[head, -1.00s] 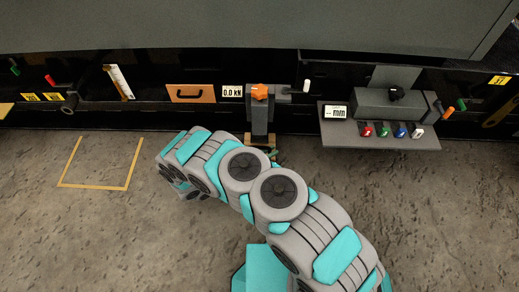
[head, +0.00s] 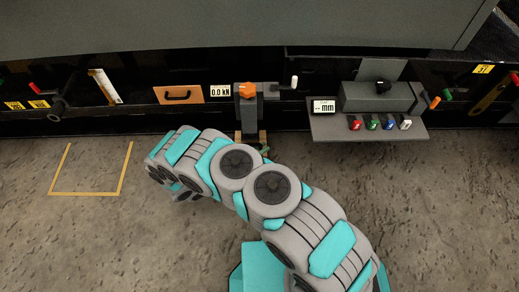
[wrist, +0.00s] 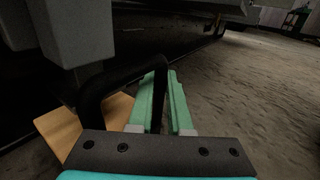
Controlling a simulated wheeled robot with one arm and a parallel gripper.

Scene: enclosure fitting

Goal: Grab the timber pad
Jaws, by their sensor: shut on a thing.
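The timber pad (wrist: 62,132) is a light brown wooden piece at the left of the wrist view, low beneath a grey upright post. A black bent bar, seemingly its handle (wrist: 122,73), arches over it and comes down between my fingers. My gripper (wrist: 161,88) has green fingers and is shut on this bar. My palm hides the pad's near part. In the head view a little of the pad (head: 262,136) shows at the foot of the post, and my arm hides most of my gripper.
The grey post (head: 249,115) with an orange knob (head: 247,90) stands over the pad. A shelf (head: 372,133) with coloured pieces juts out to its right. A wooden panel (head: 165,96) with a black handle is to the left. The floor at left has a yellow outline (head: 90,194).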

